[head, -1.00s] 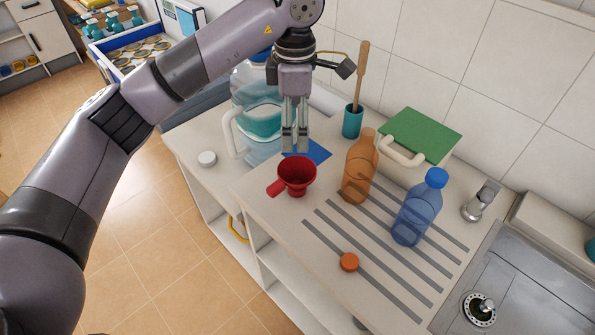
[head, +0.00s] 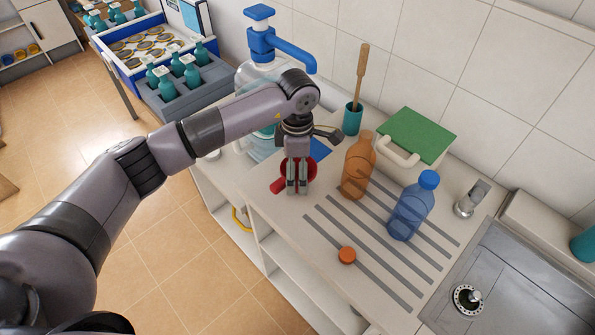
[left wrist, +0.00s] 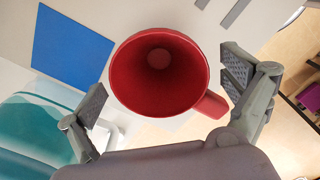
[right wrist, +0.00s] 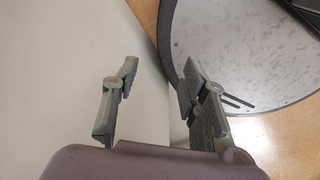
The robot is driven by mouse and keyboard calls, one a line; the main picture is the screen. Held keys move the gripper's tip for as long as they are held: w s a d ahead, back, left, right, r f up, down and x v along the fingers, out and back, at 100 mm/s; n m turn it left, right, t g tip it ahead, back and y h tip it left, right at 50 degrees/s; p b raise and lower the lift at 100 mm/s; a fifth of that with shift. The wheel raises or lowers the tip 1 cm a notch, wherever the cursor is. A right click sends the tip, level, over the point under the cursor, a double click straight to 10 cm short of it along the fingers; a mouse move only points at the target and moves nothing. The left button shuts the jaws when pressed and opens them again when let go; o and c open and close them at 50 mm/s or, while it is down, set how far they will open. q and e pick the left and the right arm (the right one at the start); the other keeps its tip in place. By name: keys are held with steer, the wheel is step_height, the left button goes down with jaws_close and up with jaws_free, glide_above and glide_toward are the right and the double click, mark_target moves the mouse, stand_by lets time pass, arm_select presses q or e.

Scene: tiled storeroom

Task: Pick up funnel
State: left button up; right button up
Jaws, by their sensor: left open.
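The red funnel (head: 278,186) sits on the counter at the left of the draining grooves, with its handle pointing to the lower left. My left gripper (head: 297,190) points down over it, and its fingers hide part of the funnel in the head view. In the left wrist view, the funnel's wide mouth (left wrist: 150,92) faces the camera between the spread fingers of my left gripper (left wrist: 165,85). The handle points toward the right finger. I see gaps on both sides; the gripper is open. My right gripper (right wrist: 158,72) is open and empty in its wrist view.
An orange bottle (head: 357,168) stands close right of the funnel, and a blue bottle (head: 411,212) farther right. An orange cap (head: 347,255) lies in front. A large water jug with a blue pump (head: 262,40) stands behind my left arm. The sink (head: 500,270) is at right.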

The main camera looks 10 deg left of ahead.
arm_select(q)
steer(key=c, duration=1.2)
steer(key=shift+c, duration=0.2)
